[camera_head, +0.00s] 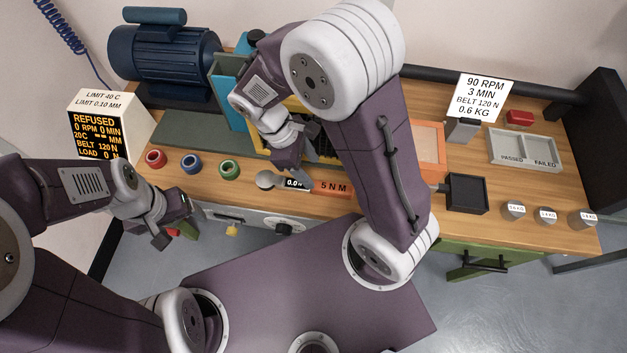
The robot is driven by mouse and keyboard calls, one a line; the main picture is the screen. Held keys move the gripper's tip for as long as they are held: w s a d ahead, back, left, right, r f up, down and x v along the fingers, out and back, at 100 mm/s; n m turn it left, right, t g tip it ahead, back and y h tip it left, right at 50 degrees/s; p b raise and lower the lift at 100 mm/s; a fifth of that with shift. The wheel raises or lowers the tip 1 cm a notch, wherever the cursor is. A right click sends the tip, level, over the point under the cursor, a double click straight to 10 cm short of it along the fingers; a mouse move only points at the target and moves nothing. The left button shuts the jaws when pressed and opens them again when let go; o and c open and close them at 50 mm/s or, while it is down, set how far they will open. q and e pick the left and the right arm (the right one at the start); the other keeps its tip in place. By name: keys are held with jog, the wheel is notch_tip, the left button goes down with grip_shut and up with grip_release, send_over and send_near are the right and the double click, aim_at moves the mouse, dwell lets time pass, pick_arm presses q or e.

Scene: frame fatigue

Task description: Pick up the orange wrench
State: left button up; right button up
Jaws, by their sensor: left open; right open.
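The orange wrench (333,187) lies on the wooden bench near its front edge. It has a grey round head at its left end, a small display reading about 0.0, and an orange handle marked 5 NM. Its right end is partly hidden by my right arm. My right gripper (300,172) is open and points down just above and behind the display part of the wrench; whether it touches cannot be told. My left gripper (175,232) is open and empty in front of the bench, well left of the wrench.
Red (155,160), blue (191,164) and green (229,170) rings lie left of the wrench. A blue motor (165,55) and a sign box (98,135) stand behind. A black box (466,194), small weights (547,215) and a passed/failed tray (525,150) are at right.

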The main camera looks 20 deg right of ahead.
aim_at(322, 185)
jog(key=shift+s+f, duration=0.15)
jog(key=shift+s, duration=0.1)
jog(key=x, duration=0.2)
jog(key=shift+s+f, duration=0.15)
jog(key=shift+f, duration=0.2)
jog(key=shift+d+f, duration=0.25)
jog(key=shift+f, duration=0.1)
jog(key=b+x, duration=0.1)
jog(key=x, duration=0.4)
grip_shut()
